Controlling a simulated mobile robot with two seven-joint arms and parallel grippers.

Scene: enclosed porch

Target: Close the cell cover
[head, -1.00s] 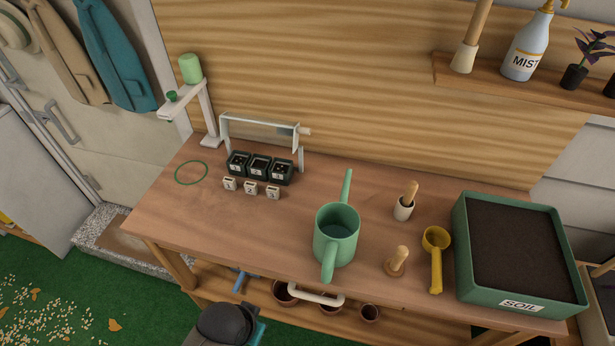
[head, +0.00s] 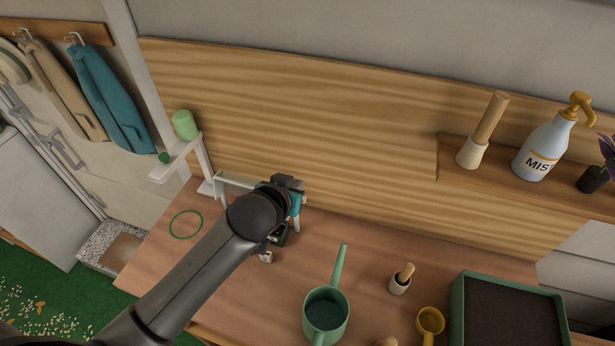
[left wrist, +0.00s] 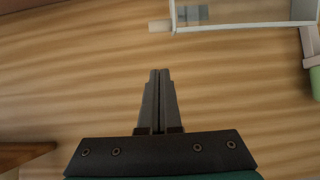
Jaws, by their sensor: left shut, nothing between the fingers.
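The cell cover (head: 236,178) is a clear panel in a white frame at the back left of the bench. In the head view my left arm hides most of it and nearly all of the seedling cells below. In the left wrist view the cover's clear panel (left wrist: 250,12) and white edge show at the top right, with a pale tab (left wrist: 160,26) at its left end. My left gripper (head: 291,194) is by the cover's right end. Its fingers (left wrist: 160,73) are shut and empty, apart from the tab in the wrist view. My right gripper is not in view.
A white stand with a green cylinder (head: 185,125) is left of the cover. A green ring (head: 186,224) lies on the bench.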

